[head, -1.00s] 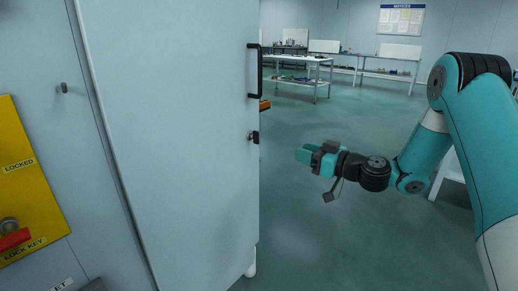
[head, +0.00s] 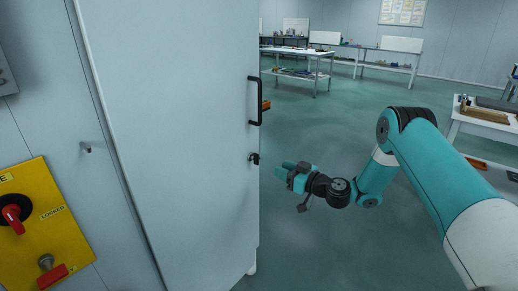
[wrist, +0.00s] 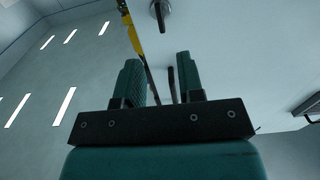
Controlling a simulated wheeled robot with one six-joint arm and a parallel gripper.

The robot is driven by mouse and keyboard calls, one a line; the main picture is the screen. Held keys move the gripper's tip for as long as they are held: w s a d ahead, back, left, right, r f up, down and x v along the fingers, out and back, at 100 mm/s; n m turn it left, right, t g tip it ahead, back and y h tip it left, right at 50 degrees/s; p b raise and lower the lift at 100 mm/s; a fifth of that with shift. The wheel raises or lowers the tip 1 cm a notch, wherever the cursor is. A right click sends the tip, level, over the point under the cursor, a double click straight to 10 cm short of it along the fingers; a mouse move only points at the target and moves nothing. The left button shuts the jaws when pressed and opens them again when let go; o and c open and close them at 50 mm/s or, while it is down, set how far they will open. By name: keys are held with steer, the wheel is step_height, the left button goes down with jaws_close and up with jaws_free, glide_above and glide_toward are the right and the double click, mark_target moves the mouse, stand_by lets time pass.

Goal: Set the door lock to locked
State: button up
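The door lock (head: 254,158) is a small dark piece on the edge side of the tall pale door (head: 175,130), below its black handle (head: 254,101). Its setting is too small to read. My gripper (head: 284,171) is just right of the lock in the head view, apart from it as far as I can see. In the wrist view its two teal fingers (wrist: 160,78) stand apart with nothing held between them.
A yellow panel (head: 55,235) at left carries a red rotary knob (head: 14,214), a red-handled key (head: 52,275) and a "LOCKED" label. A bench (head: 490,125) stands at right, more benches at the back. The floor right of the door is open.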

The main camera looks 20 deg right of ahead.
mark_target(258, 159)
steer(key=p+x, duration=0.1)
steer(key=x, duration=0.9)
steer(key=shift+w+a+p, duration=0.15)
steer(key=shift+p, duration=0.15)
steer(key=shift+c, duration=0.2)
jaws_close()
